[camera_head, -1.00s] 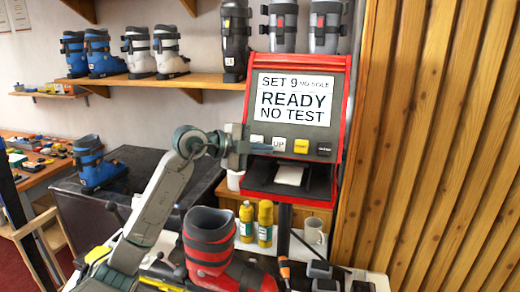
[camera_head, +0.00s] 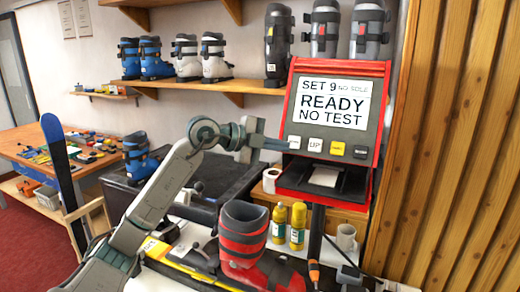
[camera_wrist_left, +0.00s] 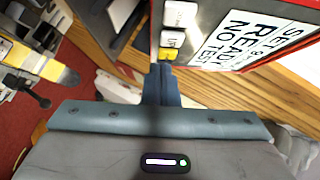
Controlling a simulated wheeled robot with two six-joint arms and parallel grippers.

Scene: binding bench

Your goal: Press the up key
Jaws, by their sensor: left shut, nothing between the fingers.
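The up key (camera_head: 316,145) is a pale key marked UP, second from the left in the row under the screen of a red-framed machine (camera_head: 334,107). The screen reads "SET 9", "READY", "NO TEST". My left gripper (camera_head: 286,146) is shut and empty. Its tips show beside the leftmost white key (camera_head: 294,142), to the left of the up key; the gap in depth cannot be told. In the left wrist view, the shut fingertips (camera_wrist_left: 160,70) stand clear of the machine's keys, near its lower edge. My right gripper is not in view.
A dark tray (camera_head: 322,192) sits below the keys. A slatted wooden wall (camera_head: 455,150) closes off the right.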

